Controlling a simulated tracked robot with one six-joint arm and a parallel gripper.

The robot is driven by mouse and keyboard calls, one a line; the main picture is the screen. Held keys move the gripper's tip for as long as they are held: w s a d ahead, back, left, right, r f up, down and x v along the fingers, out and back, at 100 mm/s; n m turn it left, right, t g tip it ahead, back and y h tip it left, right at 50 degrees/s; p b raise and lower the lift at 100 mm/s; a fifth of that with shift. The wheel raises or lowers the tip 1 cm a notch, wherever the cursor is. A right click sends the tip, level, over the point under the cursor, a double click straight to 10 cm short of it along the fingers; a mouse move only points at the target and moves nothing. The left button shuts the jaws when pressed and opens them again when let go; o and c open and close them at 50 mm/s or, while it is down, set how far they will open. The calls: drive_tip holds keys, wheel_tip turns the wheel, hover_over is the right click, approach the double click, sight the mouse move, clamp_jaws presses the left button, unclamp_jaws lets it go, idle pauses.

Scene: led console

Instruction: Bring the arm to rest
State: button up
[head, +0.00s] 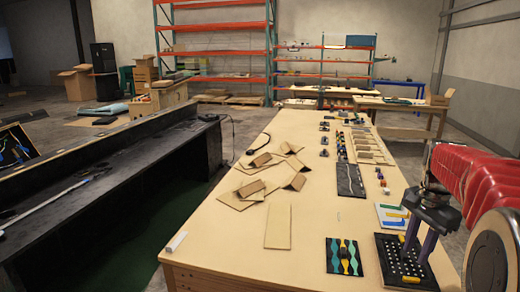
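My arm, with a red ribbed cover, reaches in from the right edge of the head view. My gripper (417,252) hangs from it, pointing down, with two purple fingers spread apart and nothing seen between them. It is over a black board with rows of white dots (392,268) at the near right of the table. Whether the fingertips touch the board cannot be told. Part of the board is hidden behind the fingers.
The long wooden table (225,235) holds a black panel with wavy coloured strips (344,257), a dark mat (350,181), cardboard pieces (250,188) and several small parts. A black bench (80,215) stands left. The table's front left is mostly clear.

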drive_tip(key=s+a+f+n+t, duration=0.1)
drive_tip(key=s+a+n+t, duration=0.4)
drive_tip(key=s+a+n, duration=0.9)
drive_tip(key=s+a, duration=0.7)
drive_tip(key=a, duration=0.3)
drive_tip(key=shift+f+n, duration=0.25)
drive_tip(key=shift+n, duration=0.05)
drive_tip(key=shift+s, duration=0.15)
